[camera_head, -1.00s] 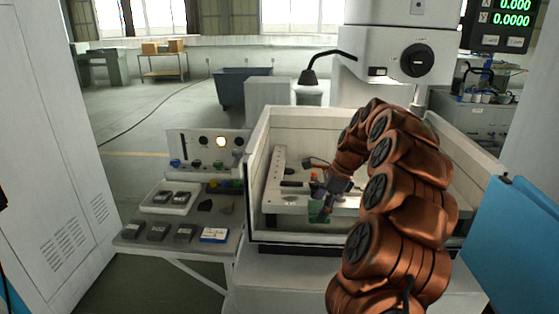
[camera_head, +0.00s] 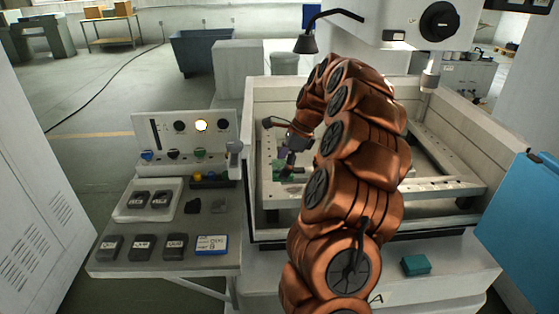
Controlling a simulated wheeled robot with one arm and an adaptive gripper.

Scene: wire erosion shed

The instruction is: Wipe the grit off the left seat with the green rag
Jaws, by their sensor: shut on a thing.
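My gripper (camera_head: 290,162) is inside the open tank of the machine, over the left part of the pale work frame. It is shut on the green rag (camera_head: 282,172), which shows as a small dark green patch at the fingertips. The rag is low at the left rail (camera_head: 268,190) of the frame, which I take for the left seat; I cannot tell whether it touches. Grit is too small to make out. My arm hides the middle of the frame.
The tank's wall (camera_head: 470,130) stands around the frame. A side table (camera_head: 105,262) on the left bears dark blocks, a tray (camera_head: 128,212) and a blue-white box (camera_head: 211,245). A lamp (camera_head: 306,43) and machine head (camera_head: 400,25) overhang. A teal block (camera_head: 415,265) lies in front.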

